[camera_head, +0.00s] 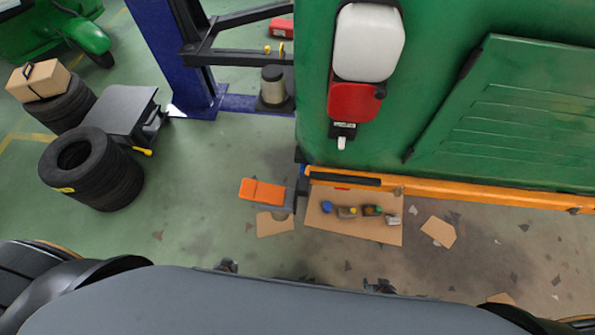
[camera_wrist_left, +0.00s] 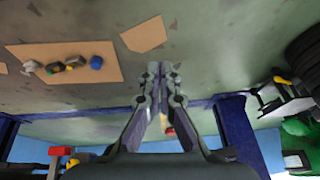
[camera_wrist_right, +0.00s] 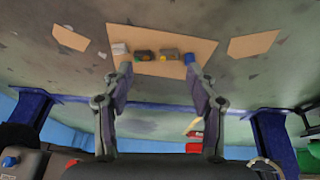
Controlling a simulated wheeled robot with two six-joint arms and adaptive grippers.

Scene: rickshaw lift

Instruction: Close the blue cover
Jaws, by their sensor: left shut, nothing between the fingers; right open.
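No blue cover can be made out for certain. A small round blue item (camera_head: 326,207) sits on a flat cardboard sheet (camera_head: 350,234) on the floor, beside small parts. It also shows in the left wrist view (camera_wrist_left: 96,62) and the right wrist view (camera_wrist_right: 188,58). My left gripper (camera_head: 228,266) shows only its tips at the bottom of the head view; in the left wrist view (camera_wrist_left: 160,70) its fingers are together and empty. My right gripper (camera_head: 379,286) also shows only its tips; in the right wrist view (camera_wrist_right: 158,72) its fingers are wide apart and empty.
A green vehicle body (camera_head: 470,60) with an orange lower bar (camera_head: 480,194) fills the upper right. A blue lift post (camera_head: 175,55), stacked tyres (camera_head: 115,183) and a grey cart (camera_head: 122,115) stand to the left. Some floor between them is clear.

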